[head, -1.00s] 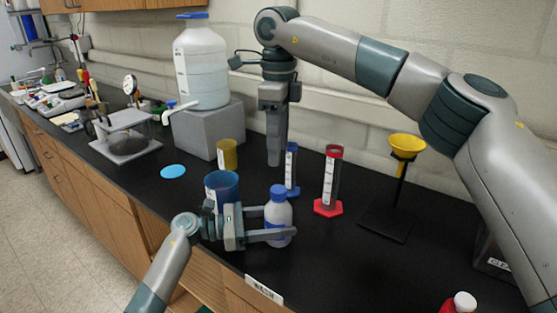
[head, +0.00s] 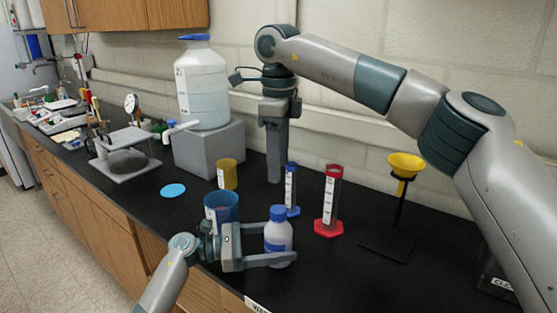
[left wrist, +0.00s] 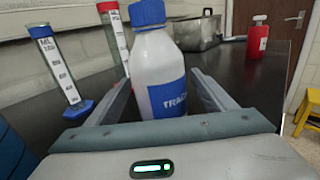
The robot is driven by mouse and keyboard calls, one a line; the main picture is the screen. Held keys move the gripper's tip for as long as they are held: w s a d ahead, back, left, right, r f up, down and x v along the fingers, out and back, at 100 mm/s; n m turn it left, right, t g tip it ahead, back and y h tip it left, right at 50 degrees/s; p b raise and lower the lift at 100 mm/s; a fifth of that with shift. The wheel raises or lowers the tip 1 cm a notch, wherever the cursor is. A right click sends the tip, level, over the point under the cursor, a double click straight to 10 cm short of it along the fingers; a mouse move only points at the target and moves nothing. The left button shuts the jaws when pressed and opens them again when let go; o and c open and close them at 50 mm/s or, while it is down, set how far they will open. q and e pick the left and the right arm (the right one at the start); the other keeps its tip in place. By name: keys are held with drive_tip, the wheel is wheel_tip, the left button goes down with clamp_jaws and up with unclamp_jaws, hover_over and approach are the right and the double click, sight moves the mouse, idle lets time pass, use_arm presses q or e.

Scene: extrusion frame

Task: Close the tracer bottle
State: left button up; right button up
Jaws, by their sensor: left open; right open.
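The tracer bottle (head: 278,240) is white with a blue label and stands upright on the black bench. Its blue cap (head: 278,212) sits on its neck; I cannot tell how tight it is. In the left wrist view the bottle (left wrist: 158,70) stands between the fingers, its label partly reading "TRAC". My left gripper (head: 282,250) is open around the lower part of the bottle, with a finger on each side. My right gripper (head: 274,165) is open, pointing down behind the blue cylinder, and holds nothing.
A blue cup (head: 221,208) stands left of the bottle and a yellow cup (head: 227,174) behind it. Blue (head: 291,190) and red (head: 329,205) graduated cylinders stand behind and right. A yellow funnel (head: 405,165) is on a stand. A large jug (head: 202,88) sits on a grey block.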

use_arm(q)
drive_tip(key=a+b, duration=0.2)
drive_tip(key=a, duration=0.3)
drive_tip(key=s+a+b, duration=0.1)
drive_tip(key=a+b, duration=0.1)
drive_tip(key=a, duration=0.3)
drive_tip(key=s+a+b, duration=0.1)
drive_tip(key=a+b, duration=0.1)
drive_tip(key=a, duration=0.4)
drive_tip(key=shift+s+f, duration=0.15)
drive_tip(key=shift+s, duration=0.1)
use_arm(e)
wheel_tip(320, 180, down, 6)
drive_tip(key=shift+f, duration=0.25)
use_arm(q)
drive_tip(key=shift+s+a, duration=0.1)
drive_tip(key=shift+a, duration=0.3)
use_arm(e)
drive_tip(key=shift+f, duration=0.1)
